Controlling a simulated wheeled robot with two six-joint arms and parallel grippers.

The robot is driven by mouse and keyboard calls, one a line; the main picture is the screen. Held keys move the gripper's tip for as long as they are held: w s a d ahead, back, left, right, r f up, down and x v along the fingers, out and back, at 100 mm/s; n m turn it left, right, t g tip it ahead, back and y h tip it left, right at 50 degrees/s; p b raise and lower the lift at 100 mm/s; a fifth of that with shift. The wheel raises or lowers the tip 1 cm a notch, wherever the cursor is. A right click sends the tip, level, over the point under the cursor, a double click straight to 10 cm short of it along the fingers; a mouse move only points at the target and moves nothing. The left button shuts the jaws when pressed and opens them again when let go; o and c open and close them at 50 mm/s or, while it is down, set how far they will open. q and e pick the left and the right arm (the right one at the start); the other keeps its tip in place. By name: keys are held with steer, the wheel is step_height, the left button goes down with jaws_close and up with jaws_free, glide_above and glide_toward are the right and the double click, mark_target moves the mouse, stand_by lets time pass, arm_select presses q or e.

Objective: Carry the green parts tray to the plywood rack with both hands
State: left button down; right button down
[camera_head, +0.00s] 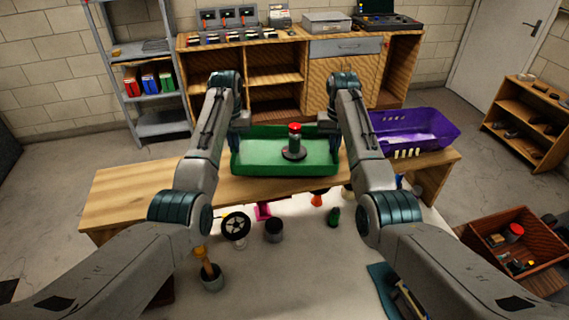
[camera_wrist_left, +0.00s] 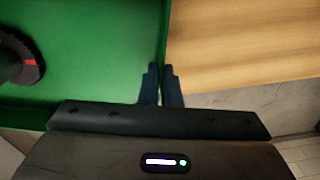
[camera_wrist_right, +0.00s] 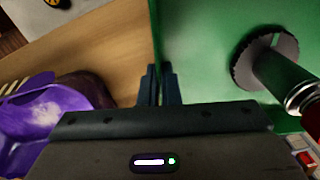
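The green parts tray (camera_head: 265,160) is level over the wooden bench. I cannot tell whether it touches the bench top. A dark cylinder with a red top and round base stands in it, right of centre. My left gripper (camera_head: 240,125) is at the tray's left end; in the left wrist view its fingers (camera_wrist_left: 161,85) are close together with the tray's wall between them. My right gripper (camera_head: 333,126) is at the right end, its fingers (camera_wrist_right: 159,85) likewise closed about the wall. A wooden shelf unit (camera_head: 275,76) at the back and a low wooden rack (camera_head: 520,140) at right could be the plywood rack.
A purple crate (camera_head: 440,140) sits on the bench (camera_head: 130,195) close to the tray's right. The bench's left part is clear. A grey metal shelf (camera_head: 160,125) stands back left. A wooden box (camera_head: 540,245) lies at right. A wheel and several small items lie in front.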

arm_select(q)
steer(key=shift+w+f, duration=0.15)
steer(key=shift+f, duration=0.5)
arm_select(e)
steer(key=shift+w+f, duration=0.15)
steer(key=shift+f, duration=0.4)
arm_select(q)
steer(key=shift+s+f, duration=0.25)
steer(key=shift+f, duration=0.35)
arm_select(e)
steer(key=shift+s+f, duration=0.25)
steer(key=shift+f, duration=0.35)
arm_select(q)
steer(key=shift+f, duration=0.55)
arm_select(e)
steer(key=shift+f, duration=0.55)
arm_select(q)
steer(key=c, duration=1.6)
jaws_free()
steer(key=shift+w, duration=0.1)
steer(key=shift+c, duration=0.2)
arm_select(e)
steer(key=c, duration=1.6)
jaws_free()
steer(key=shift+w+f, duration=0.1)
steer(key=shift+c, duration=0.2)
arm_select(q)
steer(key=shift+r, duration=0.1)
